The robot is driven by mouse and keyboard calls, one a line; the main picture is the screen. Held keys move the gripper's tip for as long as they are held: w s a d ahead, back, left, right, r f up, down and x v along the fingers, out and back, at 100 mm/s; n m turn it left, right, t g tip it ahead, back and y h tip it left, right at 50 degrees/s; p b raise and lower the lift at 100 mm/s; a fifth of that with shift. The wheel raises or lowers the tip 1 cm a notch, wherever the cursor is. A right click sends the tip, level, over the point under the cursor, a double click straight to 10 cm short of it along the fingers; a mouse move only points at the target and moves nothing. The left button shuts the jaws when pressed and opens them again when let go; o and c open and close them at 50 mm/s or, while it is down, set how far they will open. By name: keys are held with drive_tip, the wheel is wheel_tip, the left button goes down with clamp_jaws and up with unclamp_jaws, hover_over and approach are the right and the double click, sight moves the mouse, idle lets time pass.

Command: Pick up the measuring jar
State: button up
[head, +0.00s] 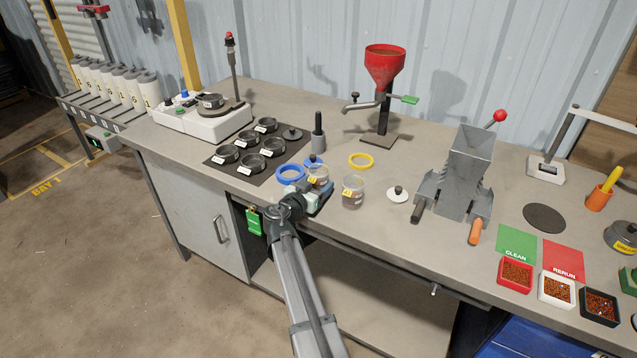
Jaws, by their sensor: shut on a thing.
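I cannot tell whether this jar touches the bench. The other clear jar (353,193) stands upright just to the right, apart from my gripper, with some dark brown material in it.
Blue rings (290,174) lie close left of my gripper, and a yellow ring (361,160) lies behind. A white lid with a black knob (398,194) and a grey hopper device (462,175) are to the right. A red funnel stand (385,70) stands behind. Black dishes (226,154) cover a dark mat.

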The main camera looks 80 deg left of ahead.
drive_tip(key=shift+r, duration=0.25)
drive_tip(key=shift+c, duration=0.5)
wheel_tip(320, 180, up, 9)
drive_tip(key=w+d+r, duration=0.1)
drive_tip(key=w+d, duration=0.5)
drive_tip(key=w, duration=0.1)
drive_tip(key=shift+d, duration=0.4)
drive_tip(key=w+d, duration=0.4)
drive_tip(key=d, duration=0.1)
drive_tip(key=shift+w+d+f, duration=0.2)
drive_tip(key=shift+d+f, duration=0.05)
drive_tip(key=shift+c, duration=0.7)
drive_tip(key=d+f, duration=0.3)
drive_tip(key=f, duration=0.1)
drive_tip(key=d+f, duration=0.2)
drive_tip(key=f, duration=0.1)
drive_tip(key=shift+s+d, duration=0.15)
drive_tip(key=shift+d, duration=0.2)
drive_tip(key=shift+s+d+f, duration=0.25)
drive_tip(key=shift+d+f, duration=0.1)
drive_tip(key=shift+f, duration=0.3)
